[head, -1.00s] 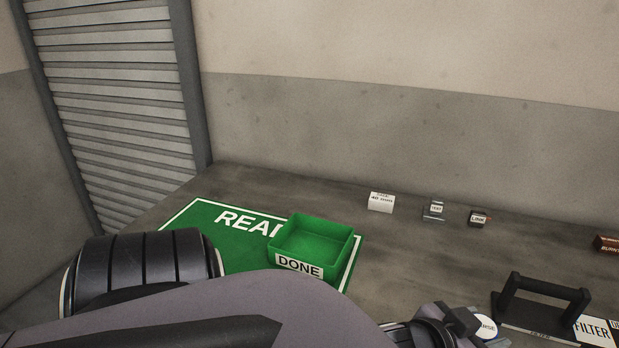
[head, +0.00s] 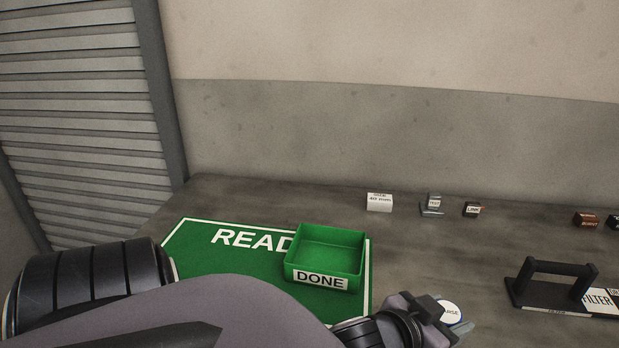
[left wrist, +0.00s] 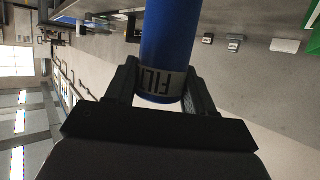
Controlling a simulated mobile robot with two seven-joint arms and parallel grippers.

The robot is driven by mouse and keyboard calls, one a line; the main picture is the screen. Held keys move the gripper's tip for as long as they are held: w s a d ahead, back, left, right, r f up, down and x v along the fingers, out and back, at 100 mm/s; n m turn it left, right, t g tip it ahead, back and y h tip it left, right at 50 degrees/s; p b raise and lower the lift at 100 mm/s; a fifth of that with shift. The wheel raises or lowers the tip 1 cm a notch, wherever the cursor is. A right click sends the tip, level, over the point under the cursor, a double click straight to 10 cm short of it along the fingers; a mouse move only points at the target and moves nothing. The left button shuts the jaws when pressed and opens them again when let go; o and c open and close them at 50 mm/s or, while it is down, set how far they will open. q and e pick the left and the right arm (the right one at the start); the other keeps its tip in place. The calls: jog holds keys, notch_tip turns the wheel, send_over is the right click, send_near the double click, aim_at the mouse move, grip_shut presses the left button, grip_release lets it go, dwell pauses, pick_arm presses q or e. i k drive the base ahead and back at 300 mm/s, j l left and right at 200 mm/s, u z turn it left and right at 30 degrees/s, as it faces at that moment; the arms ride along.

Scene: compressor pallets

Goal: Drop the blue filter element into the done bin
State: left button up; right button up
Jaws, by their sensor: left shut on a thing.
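The green done bin (head: 327,258) stands open and empty on the green mat in the head view, with a DONE label on its front. My left gripper (head: 437,313) is to the right of the bin and nearer to me. In the left wrist view my left gripper (left wrist: 162,88) is shut on the blue filter element (left wrist: 167,40), a blue cylinder with a grey label band between the fingers. My right gripper is in neither view.
The green mat (head: 215,263) lies under the bin. A white card (head: 379,203) and small labelled blocks (head: 472,209) stand along the back. A black handled holder (head: 556,283) is at the right.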

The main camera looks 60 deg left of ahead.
aim_at(320, 267)
jog(key=k+j, duration=0.8)
jog(key=j, duration=0.25)
jog(key=i, duration=0.5)
